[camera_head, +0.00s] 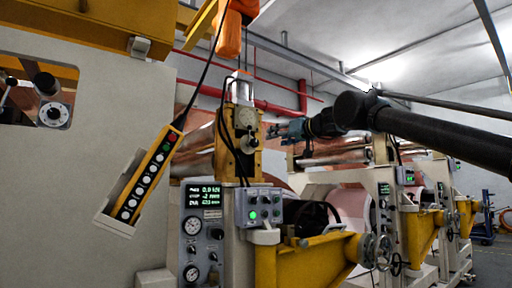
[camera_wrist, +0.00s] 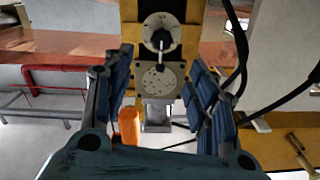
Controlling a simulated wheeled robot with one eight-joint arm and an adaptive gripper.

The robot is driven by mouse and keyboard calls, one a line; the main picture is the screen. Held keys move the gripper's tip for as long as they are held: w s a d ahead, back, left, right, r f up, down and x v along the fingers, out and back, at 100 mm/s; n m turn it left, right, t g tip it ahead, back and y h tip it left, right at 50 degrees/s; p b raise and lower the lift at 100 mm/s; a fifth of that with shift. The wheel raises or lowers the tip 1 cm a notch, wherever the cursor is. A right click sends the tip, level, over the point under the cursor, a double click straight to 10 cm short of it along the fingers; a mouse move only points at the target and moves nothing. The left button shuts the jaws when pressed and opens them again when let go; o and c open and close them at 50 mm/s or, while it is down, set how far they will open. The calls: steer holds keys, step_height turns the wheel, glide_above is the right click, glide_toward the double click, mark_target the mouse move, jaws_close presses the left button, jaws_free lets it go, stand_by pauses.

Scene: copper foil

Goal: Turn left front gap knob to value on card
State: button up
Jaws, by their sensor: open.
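A round pale dial knob (camera_head: 246,117) with a dark handle is on the yellow upright block (camera_head: 241,160) in the middle of the head view. In the wrist view, a round knob (camera_wrist: 161,35) with a dark lever and black ball end is on the yellow block, above a pale plate with small holes (camera_wrist: 153,82). My gripper (camera_head: 277,132) reaches from the right, its tips close to the block. In the wrist view, my gripper (camera_wrist: 162,68) is open, fingers either side of the plate, holding nothing. I cannot pick out a card with a readable value.
A grey panel (camera_head: 202,251) with a green display and gauges stands below, beside a small button box (camera_head: 258,206). An orange hoist body (camera_head: 229,34) hangs above. Black cables run close to the block.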

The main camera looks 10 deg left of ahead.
mark_target(256, 142)
steer(key=x, duration=1.5)
steer(key=shift+a+f, duration=0.1)
steer(key=shift+a, duration=0.05)
steer(key=shift+c, duration=0.6)
steer(key=c, duration=1)
